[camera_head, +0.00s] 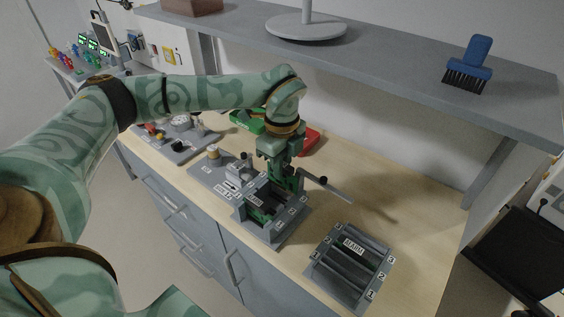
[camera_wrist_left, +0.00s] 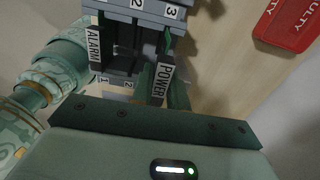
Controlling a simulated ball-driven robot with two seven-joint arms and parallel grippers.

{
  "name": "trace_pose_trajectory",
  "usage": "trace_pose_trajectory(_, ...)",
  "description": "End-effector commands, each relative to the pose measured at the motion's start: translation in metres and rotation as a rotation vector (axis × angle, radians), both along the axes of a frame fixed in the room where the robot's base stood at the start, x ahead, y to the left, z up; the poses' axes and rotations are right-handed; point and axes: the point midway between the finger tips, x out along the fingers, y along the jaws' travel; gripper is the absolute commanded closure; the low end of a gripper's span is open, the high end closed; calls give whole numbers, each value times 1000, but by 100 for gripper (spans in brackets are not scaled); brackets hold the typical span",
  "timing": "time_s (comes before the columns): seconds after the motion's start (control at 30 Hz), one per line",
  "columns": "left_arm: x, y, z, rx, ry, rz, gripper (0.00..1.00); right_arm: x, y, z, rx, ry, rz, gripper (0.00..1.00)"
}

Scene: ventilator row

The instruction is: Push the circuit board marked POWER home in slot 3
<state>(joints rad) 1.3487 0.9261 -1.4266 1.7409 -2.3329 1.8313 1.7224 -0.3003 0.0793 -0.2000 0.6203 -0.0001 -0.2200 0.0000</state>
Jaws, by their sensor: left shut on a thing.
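The circuit board marked POWER (camera_wrist_left: 165,80) is in the left wrist view, its white label facing me and its green edge in line with the numeral 3 of the slotted rack (camera_wrist_left: 120,75). My left gripper (camera_head: 286,183) is shut on it, over the rack (camera_head: 268,236) in the head view. How deep the board sits in slot 3 cannot be told. The board marked ALARM (camera_wrist_left: 95,45) stands in slot 1, and slot 2 between them looks dark and empty. In the head view my gripper hides most of the POWER board. My right gripper is not in view.
A second numbered rack (camera_head: 326,281) with an ALARM board stands to the right. A red tray or tag (camera_wrist_left: 292,25) lies behind. A shelf (camera_head: 400,65) with a brush (camera_head: 469,63) hangs above the bench.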

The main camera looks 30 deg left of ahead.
Motion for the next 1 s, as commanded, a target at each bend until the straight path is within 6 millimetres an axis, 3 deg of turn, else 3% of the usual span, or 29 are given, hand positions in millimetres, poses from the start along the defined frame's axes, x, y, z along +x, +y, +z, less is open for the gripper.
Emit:
trace_pose_trajectory(0.47,0,0,-1,0,-1,0,100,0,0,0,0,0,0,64)
trace_pose_trajectory(1.0,0,0,-17,0,-1,0,100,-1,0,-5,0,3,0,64)
